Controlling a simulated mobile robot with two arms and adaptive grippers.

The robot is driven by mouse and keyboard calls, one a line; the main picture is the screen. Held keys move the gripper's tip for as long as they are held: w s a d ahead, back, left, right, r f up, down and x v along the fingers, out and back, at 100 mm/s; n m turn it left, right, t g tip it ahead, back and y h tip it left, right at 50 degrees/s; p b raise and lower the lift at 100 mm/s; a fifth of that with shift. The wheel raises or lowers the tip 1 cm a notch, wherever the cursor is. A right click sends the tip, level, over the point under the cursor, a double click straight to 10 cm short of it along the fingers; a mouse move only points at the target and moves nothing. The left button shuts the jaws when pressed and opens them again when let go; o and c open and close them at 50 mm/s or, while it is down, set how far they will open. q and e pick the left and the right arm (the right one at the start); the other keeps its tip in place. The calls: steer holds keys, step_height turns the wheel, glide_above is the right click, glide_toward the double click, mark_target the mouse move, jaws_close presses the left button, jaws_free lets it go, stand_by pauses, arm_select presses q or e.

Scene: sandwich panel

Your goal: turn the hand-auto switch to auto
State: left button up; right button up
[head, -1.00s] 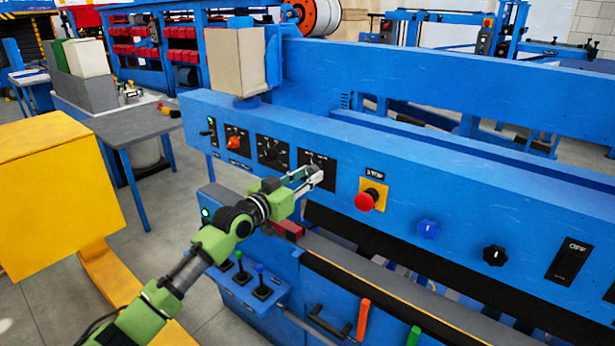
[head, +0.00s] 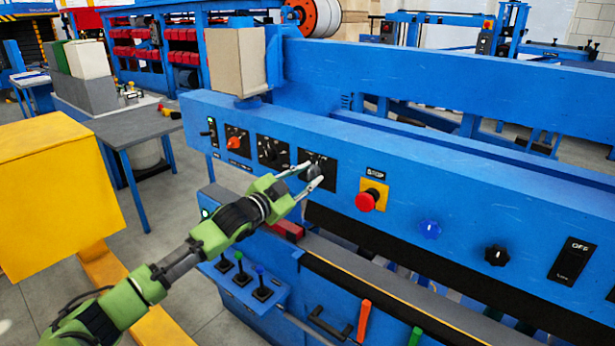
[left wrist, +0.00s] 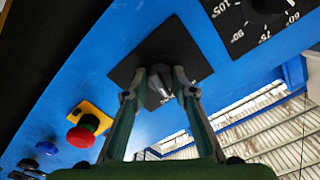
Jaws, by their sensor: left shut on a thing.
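The switch I take as the hand-auto switch is a dark knob (head: 313,171) on a black square plate (head: 328,165), on the blue panel's front; its lettering is too small to read. My left gripper (head: 312,176) is shut on this knob, one finger on each side. In the left wrist view, the knob (left wrist: 160,86) sits between the two fingertips (left wrist: 160,79) in front of the black plate (left wrist: 190,58). I cannot tell which way the knob points. My right gripper is not in view.
Right of the switch is a red stop button (head: 366,200) on a yellow plate, then a blue knob (head: 429,229) and a black knob (head: 496,255). Left of it are a dial (head: 272,152) and an orange-red switch (head: 236,143). Small joysticks (head: 262,286) stand below on a ledge.

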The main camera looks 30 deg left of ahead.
arm_select(q)
steer(key=shift+m, duration=1.3)
steer(key=o, duration=1.1)
steer(key=shift+s+f, duration=0.1)
steer(key=shift+s, duration=0.55)
steer(key=shift+s+a, duration=0.15)
steer(key=shift+s, duration=1.6)
steer(key=shift+s+a, duration=0.15)
steer(key=shift+s, duration=1.65)
steer(key=shift+s+a, duration=0.15)
steer(key=shift+s, duration=1.6)
